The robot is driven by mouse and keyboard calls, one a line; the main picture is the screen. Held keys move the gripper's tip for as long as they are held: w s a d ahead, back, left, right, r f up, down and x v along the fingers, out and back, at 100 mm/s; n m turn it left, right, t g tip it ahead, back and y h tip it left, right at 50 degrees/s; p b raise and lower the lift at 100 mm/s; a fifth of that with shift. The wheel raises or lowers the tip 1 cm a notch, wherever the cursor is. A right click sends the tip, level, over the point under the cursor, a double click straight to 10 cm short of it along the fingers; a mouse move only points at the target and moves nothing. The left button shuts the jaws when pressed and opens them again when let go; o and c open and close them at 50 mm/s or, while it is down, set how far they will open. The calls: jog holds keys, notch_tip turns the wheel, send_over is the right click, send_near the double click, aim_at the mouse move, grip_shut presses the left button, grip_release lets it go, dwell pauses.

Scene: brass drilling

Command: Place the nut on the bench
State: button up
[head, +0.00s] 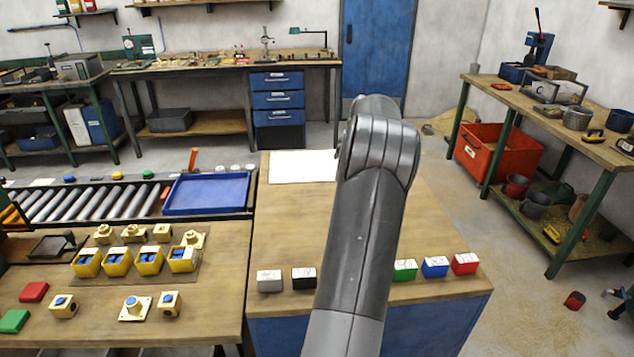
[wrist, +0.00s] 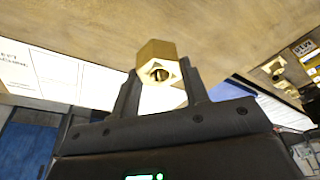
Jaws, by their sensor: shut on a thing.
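The brass hexagonal nut (wrist: 157,72) is between my gripper's fingers in the wrist view, with its dark hole facing the camera. My gripper (wrist: 158,88) is shut on it, one dark finger on each side. The wooden bench (wrist: 215,28) fills the top of the wrist view behind the nut. I cannot tell whether the nut touches it. In the head view the bench (head: 290,222) is in the middle, and my own arm hides the gripper and nut.
A white sheet (head: 300,166) lies on the bench's far part. Grey (head: 269,281), black (head: 303,278), green (head: 405,270), blue (head: 435,267) and red (head: 465,264) blocks line the near edge. A blue tray (head: 207,194) is at the left. The bench left of my arm is clear.

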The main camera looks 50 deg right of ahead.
jog(key=shift+s+d+r, duration=0.1)
jog(key=shift+s+r, duration=0.15)
jog(key=shift+s, duration=0.1)
jog(key=w+a+f+n+y, duration=0.15)
jog(key=w+a+n, duration=0.25)
jog(key=w+a, duration=0.85)
jog(key=w+a+f+n, duration=0.35)
jog(key=w+a, duration=0.55)
jog(key=a, duration=0.6)
jog(key=w+a+f+n+g+y, duration=0.15)
jog(key=a+n, duration=0.25)
jog(key=a, duration=1.1)
jog(key=w+a+f+n+g, duration=0.15)
jog(key=a+n, duration=0.25)
jog(key=a, duration=1.1)
jog(key=shift+t, duration=0.3)
jog(key=w+a+f, duration=0.1)
jog(key=a+f, duration=0.1)
jog(key=a, duration=0.1)
jog(key=w+a+f, duration=0.2)
jog(key=a, duration=0.2)
jog(key=w+a+f, duration=0.2)
jog(key=a, duration=0.2)
jog(key=shift+f, duration=0.25)
jog(key=shift+w+a+f, duration=0.15)
jog(key=shift+a+f, duration=0.1)
jog(key=shift+f, duration=1.9)
jog(key=shift+m, duration=0.25)
